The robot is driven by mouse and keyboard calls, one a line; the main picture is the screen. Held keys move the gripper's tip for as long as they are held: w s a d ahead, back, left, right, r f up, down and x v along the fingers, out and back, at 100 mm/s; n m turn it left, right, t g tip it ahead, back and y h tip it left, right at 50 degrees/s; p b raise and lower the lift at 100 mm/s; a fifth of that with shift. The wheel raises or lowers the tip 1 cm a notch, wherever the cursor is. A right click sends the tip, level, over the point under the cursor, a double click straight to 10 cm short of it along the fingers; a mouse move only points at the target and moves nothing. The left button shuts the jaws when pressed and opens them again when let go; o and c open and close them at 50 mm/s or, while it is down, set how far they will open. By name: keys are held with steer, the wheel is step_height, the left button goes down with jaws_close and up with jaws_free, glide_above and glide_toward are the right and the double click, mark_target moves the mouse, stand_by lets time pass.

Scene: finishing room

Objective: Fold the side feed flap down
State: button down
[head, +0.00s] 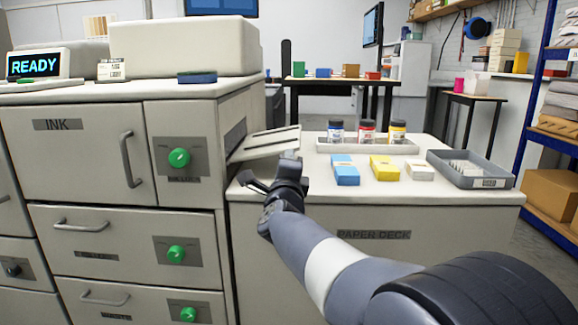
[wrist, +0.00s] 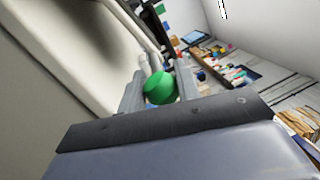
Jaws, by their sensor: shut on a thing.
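The side feed flap (head: 262,146) is a pale panel with dark slots, on the right side of the large beige printer cabinet. It stands out from the cabinet, close to level but tilted, above the paper deck. My gripper (head: 288,160) is at its front right edge in the head view and hides part of it. In the wrist view my gripper (wrist: 158,88) is shut on a round green knob (wrist: 161,89) between its fingers. A pale panel (wrist: 75,45) fills the upper left there. How the knob joins the flap is hidden.
The paper deck (head: 430,225) stands right of the cabinet (head: 75,160). On it are a tray with three ink jars (head: 367,144), blue and yellow boxes (head: 385,168), a white box and a grey bin (head: 472,170). Green knobs (head: 179,158) and handles jut from the cabinet front.

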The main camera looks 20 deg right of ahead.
steer(key=shift+f, duration=0.25)
steer(key=c, duration=1)
jaws_free()
steer(key=shift+r, duration=0.1)
steer(key=shift+c, duration=0.2)
steer(key=p+v, duration=0.2)
steer(key=v, duration=0.8)
steer(key=shift+s, duration=0.4)
steer(key=shift+w+a, duration=0.1)
steer(key=b+x, duration=0.2)
steer(key=x, duration=0.8)
steer(key=shift+w, duration=0.4)
steer(key=shift+r, duration=0.15)
